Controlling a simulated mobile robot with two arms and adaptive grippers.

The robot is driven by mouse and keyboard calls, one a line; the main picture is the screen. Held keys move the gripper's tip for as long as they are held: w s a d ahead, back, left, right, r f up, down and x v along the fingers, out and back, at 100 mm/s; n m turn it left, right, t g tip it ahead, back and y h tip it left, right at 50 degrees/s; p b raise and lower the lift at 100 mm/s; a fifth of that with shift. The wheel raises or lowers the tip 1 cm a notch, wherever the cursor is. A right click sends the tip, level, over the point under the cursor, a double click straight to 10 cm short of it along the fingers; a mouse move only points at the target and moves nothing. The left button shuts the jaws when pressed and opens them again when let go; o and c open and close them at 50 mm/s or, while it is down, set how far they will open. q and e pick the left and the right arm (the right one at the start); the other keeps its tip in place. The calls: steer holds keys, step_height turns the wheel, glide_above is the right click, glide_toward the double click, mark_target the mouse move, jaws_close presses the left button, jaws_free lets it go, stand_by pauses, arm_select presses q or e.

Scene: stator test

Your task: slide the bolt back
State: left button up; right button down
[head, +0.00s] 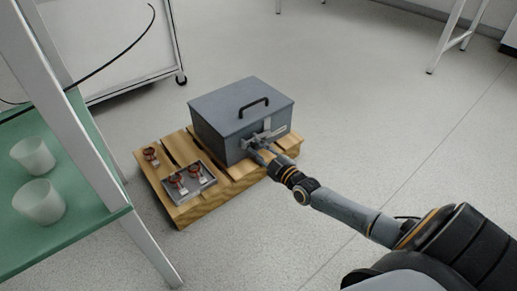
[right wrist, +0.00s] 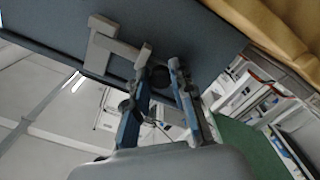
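A grey metal box (head: 243,110) with a dark handle (head: 254,106) on its lid sits on a wooden pallet (head: 187,214). The bolt's light grey metal hardware (head: 274,131) is on the box's front face, partly hidden by my right gripper (head: 259,149). In the right wrist view the angular grey metal piece (right wrist: 112,45) lies against the dark box face. My right gripper (right wrist: 159,68) has its two fingers apart there, with a dark round knob (right wrist: 160,77) between the tips. I cannot tell whether the fingers touch the knob. My left gripper is not in view.
A grey tray (head: 207,186) with reddish stator parts is on the pallet, left of the box. Another such part (head: 151,155) lies on the pallet's left corner. A green-topped shelf (head: 88,212) with white cups (head: 39,202) stands at left. The floor to the right is clear.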

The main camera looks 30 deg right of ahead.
mark_target(243, 147)
steer(key=shift+a+r+p, duration=0.1)
steer(key=shift+a+p, duration=0.15)
steer(key=shift+p, duration=0.2)
steer(key=a+p, duration=0.2)
steer(key=shift+s+a, duration=0.1)
steer(key=shift+a, duration=0.45)
steer(key=c, duration=1.1)
jaws_free()
steer(key=shift+a, duration=0.1)
steer(key=shift+s, duration=0.15)
